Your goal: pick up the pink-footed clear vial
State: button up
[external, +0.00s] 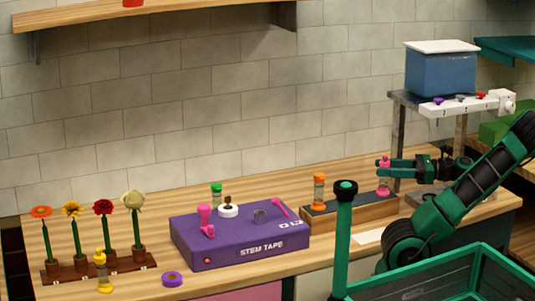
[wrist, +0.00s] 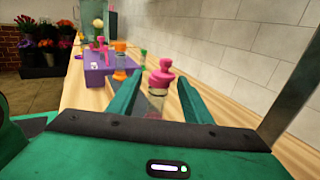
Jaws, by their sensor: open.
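The pink-footed clear vial (external: 383,190) stands upright toward the right end of a dark-topped wooden block on the bench. My gripper (external: 384,168) is open and level at the vial's upper part, coming from the right. In the wrist view the fingers of my gripper (wrist: 160,88) lie on either side of the vial, with a gap visible at each side.
An orange-capped vial (external: 319,190) stands at the left of the same block (external: 345,207). A purple stem tape box (external: 240,240) with pink parts sits further left, a green-capped vial (external: 216,192) behind it. A shelf stand (external: 398,130) with a blue tub (external: 440,73) rises behind my gripper.

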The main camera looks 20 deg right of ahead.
aim_at(384, 157)
jog(key=shift+w+a, duration=0.15)
jog(key=shift+a, duration=0.1)
grip_shut()
jog(key=shift+r, duration=0.1)
jog(key=shift+r, duration=0.8)
jog(key=r, duration=0.2)
jog(key=shift+a+r, duration=0.3)
jog(key=shift+r, duration=0.05)
jog(key=s+a+r, duration=0.2)
jog(key=a+r, duration=0.4)
jog(key=a, duration=0.4)
jog(key=shift+s+a+r, duration=0.25)
jog(key=shift+s+a, duration=0.05)
jog(key=shift+a, duration=0.1)
